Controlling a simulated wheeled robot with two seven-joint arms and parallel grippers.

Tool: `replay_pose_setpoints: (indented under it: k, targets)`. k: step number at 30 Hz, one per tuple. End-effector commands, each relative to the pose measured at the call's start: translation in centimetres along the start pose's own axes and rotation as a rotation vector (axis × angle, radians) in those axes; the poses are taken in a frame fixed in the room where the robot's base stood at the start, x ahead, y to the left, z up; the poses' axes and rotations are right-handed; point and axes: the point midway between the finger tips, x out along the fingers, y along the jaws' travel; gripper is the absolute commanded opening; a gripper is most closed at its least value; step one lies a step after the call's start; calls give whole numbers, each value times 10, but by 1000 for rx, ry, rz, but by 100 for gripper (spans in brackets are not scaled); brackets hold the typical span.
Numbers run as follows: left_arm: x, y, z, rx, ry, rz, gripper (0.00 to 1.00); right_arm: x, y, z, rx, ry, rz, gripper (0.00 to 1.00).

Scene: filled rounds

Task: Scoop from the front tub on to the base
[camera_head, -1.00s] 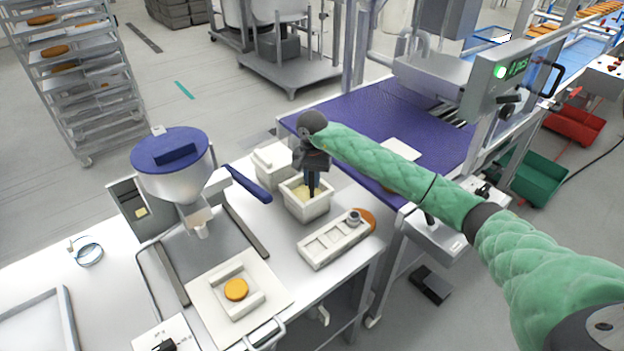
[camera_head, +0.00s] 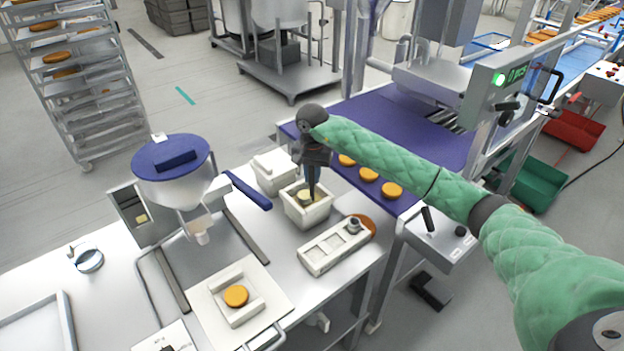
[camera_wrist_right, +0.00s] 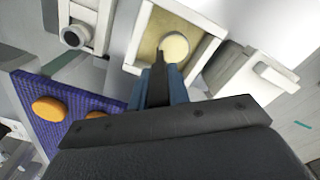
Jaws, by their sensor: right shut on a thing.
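The front tub (camera_head: 307,219) is a square white container on the steel table, with pale yellow filling inside. My right gripper (camera_head: 312,178) points down over it, shut on the dark handle of a scoop (camera_wrist_right: 158,62). The scoop's round end, pale yellow, is inside the tub in the right wrist view; whether it touches the filling I cannot tell. The base, an orange-brown round (camera_head: 236,295), lies between the white rails of a plate (camera_head: 268,316) at the front of the table. My left gripper is not in view.
A hopper with a blue lid (camera_head: 172,185) stands to the left. Several orange rounds (camera_head: 368,174) lie on the purple belt (camera_head: 400,130) beneath my right arm.

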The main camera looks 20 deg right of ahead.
Motion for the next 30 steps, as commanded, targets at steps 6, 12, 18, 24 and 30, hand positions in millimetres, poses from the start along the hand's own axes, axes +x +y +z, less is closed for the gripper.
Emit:
replay_pose_setpoints:
  k: [6,12,18,24,30]
  targets:
    - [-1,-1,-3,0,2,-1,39,-13,0,0,0,0,0,0]
    - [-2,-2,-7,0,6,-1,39,-24,0,0,0,1,0,0]
    - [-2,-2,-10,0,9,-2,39,-35,0,0,-1,0,-1,0]
    - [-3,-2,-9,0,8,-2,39,-47,0,0,-1,1,-1,0]
    - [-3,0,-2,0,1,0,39,-57,0,0,-1,0,0,0]
